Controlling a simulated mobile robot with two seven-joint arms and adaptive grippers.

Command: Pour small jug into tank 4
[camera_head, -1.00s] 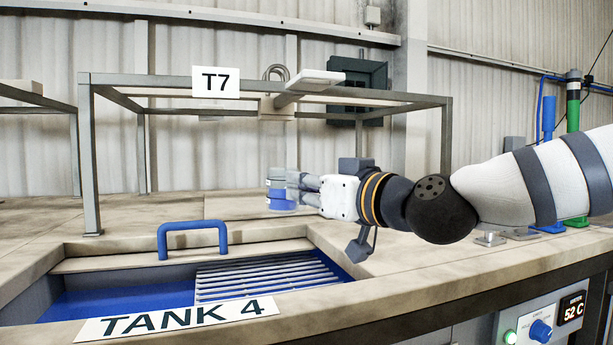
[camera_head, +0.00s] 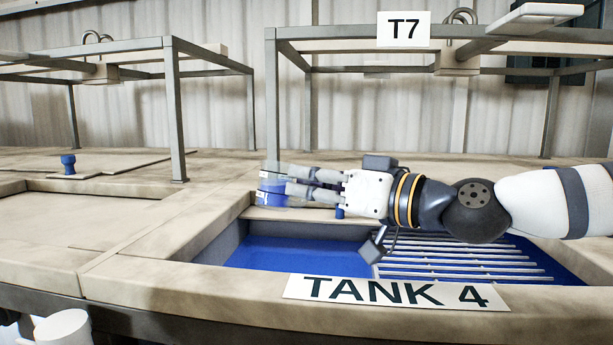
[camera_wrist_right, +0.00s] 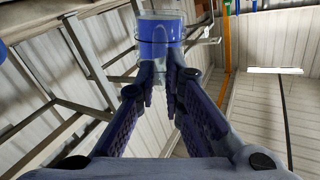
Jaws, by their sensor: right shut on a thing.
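The small jug (camera_head: 273,188) is a clear container with blue liquid, roughly upright in the head view. My right gripper (camera_head: 293,183) is shut on it, coming from the right. The right wrist view shows the jug (camera_wrist_right: 161,40) between the fingertips of the right gripper (camera_wrist_right: 163,68). Tank 4 (camera_head: 300,258) lies below, an open recess with blue liquid and a white slatted grate in its right part. Its front edge carries the TANK 4 label (camera_head: 396,292). The jug is above the tank's back left edge. My left gripper is not in view.
A metal frame with a T7 sign (camera_head: 404,29) stands behind the tank. Another frame (camera_head: 173,110) stands at the back left. A closed cover (camera_head: 80,222) with a blue knob (camera_head: 68,160) behind it lies left of the tank. The air above the tank's left part is clear.

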